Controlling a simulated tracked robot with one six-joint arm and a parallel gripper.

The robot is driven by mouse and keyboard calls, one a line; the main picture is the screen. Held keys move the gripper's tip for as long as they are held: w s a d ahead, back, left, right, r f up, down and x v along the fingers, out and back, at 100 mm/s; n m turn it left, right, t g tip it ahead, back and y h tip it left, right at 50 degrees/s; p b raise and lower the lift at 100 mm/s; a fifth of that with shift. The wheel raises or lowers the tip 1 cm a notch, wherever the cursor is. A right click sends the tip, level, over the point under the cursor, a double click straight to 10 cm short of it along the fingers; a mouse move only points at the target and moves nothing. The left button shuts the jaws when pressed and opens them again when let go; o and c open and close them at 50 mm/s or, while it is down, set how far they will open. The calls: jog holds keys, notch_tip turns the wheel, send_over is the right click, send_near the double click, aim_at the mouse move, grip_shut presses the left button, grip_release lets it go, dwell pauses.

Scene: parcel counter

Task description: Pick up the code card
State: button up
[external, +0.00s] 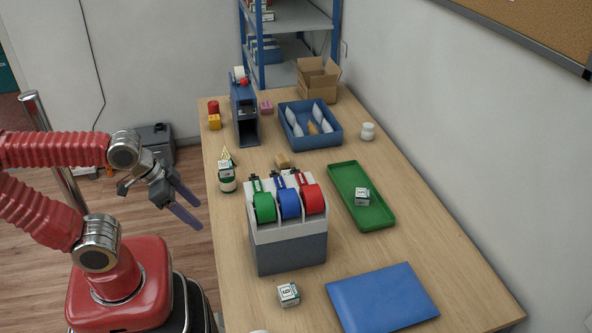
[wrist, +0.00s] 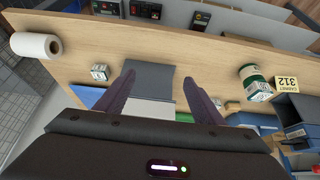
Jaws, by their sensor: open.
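The code card (wrist: 287,84), a small cream card reading "CABINET 312", stands at the right of the wrist view, beside a green and white can (wrist: 252,78). In the external view a small yellowish tent-shaped card (external: 228,156), apparently the same one, stands just behind the can (external: 227,183) near the counter's left edge, its lower part hidden by the can. My gripper (external: 199,216) is open and empty, left of the counter edge, nearer the camera than the card and apart from it. In the wrist view its fingers (wrist: 160,78) are spread, with the card to their right.
A grey tape dispenser (external: 290,250) with green, blue and red rolls stands right of the can. A blue box-like device (external: 244,110), a blue tray (external: 320,141) and a green tray (external: 345,180) lie farther off. A blue folder (external: 380,299) and a numbered cube (external: 288,294) are near the front.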

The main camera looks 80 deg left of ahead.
jog(key=o, duration=0.6)
